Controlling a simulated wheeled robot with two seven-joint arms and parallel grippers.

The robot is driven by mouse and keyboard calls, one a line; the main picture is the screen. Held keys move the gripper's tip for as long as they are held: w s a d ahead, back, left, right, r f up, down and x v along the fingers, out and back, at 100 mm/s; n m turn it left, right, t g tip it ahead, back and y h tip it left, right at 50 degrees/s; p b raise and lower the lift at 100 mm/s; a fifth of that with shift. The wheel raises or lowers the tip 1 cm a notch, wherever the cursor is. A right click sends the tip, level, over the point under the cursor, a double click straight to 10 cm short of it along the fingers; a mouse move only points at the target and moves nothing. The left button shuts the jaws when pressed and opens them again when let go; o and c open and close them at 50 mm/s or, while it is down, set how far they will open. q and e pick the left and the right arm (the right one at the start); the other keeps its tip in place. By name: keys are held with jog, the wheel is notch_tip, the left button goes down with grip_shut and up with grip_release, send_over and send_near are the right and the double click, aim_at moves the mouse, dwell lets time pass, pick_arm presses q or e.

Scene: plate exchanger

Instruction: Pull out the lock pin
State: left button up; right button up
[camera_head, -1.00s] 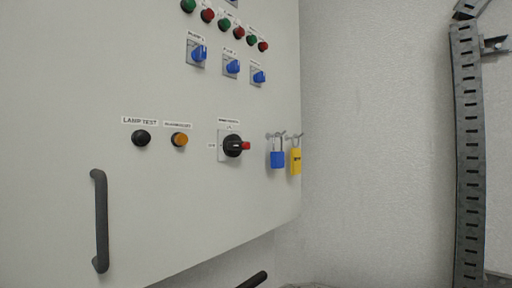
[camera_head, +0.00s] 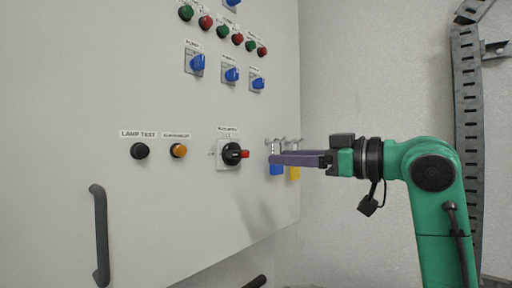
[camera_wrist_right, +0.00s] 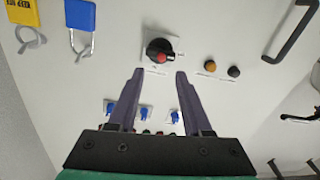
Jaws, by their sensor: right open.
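A black rotary switch (camera_head: 231,153) sits on a pale square plate on the cabinet panel. A small red piece (camera_head: 244,154), which may be the lock pin, sticks out of its right side. In the right wrist view the switch (camera_wrist_right: 158,47) and its red part (camera_wrist_right: 162,58) lie just beyond the fingertips, roughly between them. My right gripper (camera_head: 271,159) comes in from the right, a little right of the red piece and apart from it. In the right wrist view the gripper (camera_wrist_right: 160,72) is open and empty. My left gripper is not in view.
A blue padlock (camera_head: 276,169) and a yellow padlock (camera_head: 295,173) hang on hooks by the panel's right edge, partly behind my fingers. An orange button (camera_head: 179,150), a black button (camera_head: 139,151) and a dark handle (camera_head: 100,235) are on the panel's left.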

aim_at(247, 155)
jog(key=p+x, duration=0.1)
jog(key=x, duration=0.1)
jog(key=p+x, duration=0.1)
jog(key=x, duration=0.2)
jog(key=p+x, duration=0.1)
jog(key=x, duration=0.1)
jog(key=shift+s+a+r, duration=0.15)
jog(key=shift+a+r, duration=0.15)
jog(key=shift+a, duration=0.05)
jog(key=shift+w+a+f, duration=0.15)
jog(key=shift+w+f, duration=0.05)
jog(key=shift+w, duration=0.15)
grip_shut()
dwell(0.5)
